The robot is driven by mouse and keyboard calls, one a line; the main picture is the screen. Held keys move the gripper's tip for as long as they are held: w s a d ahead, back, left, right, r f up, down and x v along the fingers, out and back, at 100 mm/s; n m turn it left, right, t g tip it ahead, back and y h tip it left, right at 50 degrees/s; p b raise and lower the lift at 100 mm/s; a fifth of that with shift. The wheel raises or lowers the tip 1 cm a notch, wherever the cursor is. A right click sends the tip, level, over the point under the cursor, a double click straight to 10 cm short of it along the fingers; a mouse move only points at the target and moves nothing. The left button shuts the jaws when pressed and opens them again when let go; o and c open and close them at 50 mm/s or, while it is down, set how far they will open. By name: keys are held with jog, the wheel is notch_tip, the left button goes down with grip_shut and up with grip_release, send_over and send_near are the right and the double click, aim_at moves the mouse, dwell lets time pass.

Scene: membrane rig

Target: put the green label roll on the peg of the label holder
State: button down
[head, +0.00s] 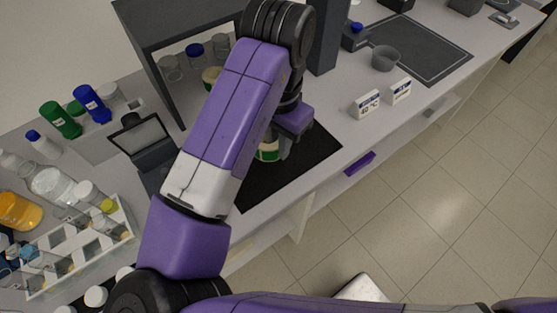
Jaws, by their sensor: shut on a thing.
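A roll with a green band and a pale top (267,151), which looks like the green label roll, shows partly beside my arm, over the black mat (310,158). My gripper (274,146) points down there from its purple hand and is shut on the roll. My forearm covers the roll's left side and most of the fingers. I cannot tell whether the roll touches the mat. I cannot make out the label holder or its peg; my arm may hide them.
A dark shelf (180,22) stands behind my arm, with several jars under it. A dark open device (145,140) and a white bottle rack (75,245) are at left. Two small label cards (366,104) and a grey bowl (385,58) are at right. The mat's right part is clear.

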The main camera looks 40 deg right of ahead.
aim_at(279, 171)
jog(key=shift+f, duration=3.55)
jog(key=shift+f, duration=0.2)
jog(key=c, duration=1.4)
grip_release()
jog(key=shift+r, duration=0.1)
